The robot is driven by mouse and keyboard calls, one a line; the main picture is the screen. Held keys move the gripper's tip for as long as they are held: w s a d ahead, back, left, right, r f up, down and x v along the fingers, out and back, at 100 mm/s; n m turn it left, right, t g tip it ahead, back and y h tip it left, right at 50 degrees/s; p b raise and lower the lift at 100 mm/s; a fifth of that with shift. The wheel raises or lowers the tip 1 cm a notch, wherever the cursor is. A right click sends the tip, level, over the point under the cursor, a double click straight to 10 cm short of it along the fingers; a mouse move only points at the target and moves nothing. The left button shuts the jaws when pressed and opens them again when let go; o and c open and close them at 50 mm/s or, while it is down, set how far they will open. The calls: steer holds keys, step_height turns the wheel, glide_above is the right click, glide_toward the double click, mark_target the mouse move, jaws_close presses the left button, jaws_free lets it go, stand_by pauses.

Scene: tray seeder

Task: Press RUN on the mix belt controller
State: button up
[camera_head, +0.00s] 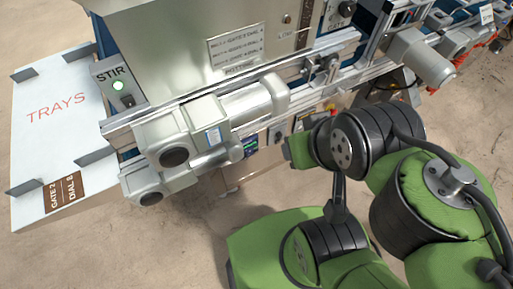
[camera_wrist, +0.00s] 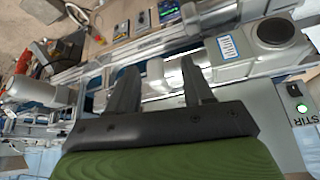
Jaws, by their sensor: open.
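My gripper (camera_wrist: 158,82) is open and empty in the wrist view, its two dark fingers apart in front of the conveyor's side. A small controller with a lit blue-green screen (camera_wrist: 169,12) is at the top of the wrist view, beyond the fingertips. It also shows below the conveyor motor in the head view (camera_head: 250,147). Other small control boxes (camera_wrist: 143,21) sit beside it. I cannot read which one is the mix belt controller, and no RUN label is legible.
The conveyor rail (camera_head: 310,72) and its pale motor (camera_head: 185,130) stand close to the control boxes. A STIR switch box (camera_head: 119,85) with a lit green lamp is at the left, beside the white TRAYS table (camera_head: 50,135). Bare floor lies at the bottom left.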

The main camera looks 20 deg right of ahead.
jaws_close()
stand_by(0.3)
stand_by(1.5)
